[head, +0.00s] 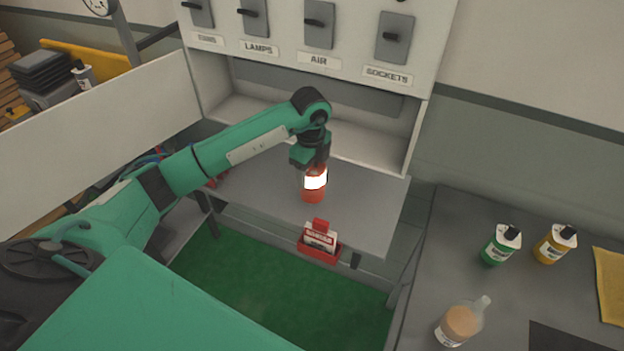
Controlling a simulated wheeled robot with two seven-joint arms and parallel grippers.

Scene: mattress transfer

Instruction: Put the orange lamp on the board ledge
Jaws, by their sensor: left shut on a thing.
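The orange lamp (313,193) has a bright white glowing band and an orange base. It is upright at the grey board ledge (368,205), below the switch board. My left gripper (315,164) is shut on the lamp's top from above. The lamp's base appears at or just above the ledge surface; I cannot tell whether it touches. The lamp's top is hidden by the gripper. My right gripper is not in view.
A red holder with a card (320,240) hangs at the ledge's front edge. The switch board (345,62) stands behind. At right, a grey table (451,246) bears a green bottle (497,248), a yellow bottle (552,246) and a clear bottle (459,325).

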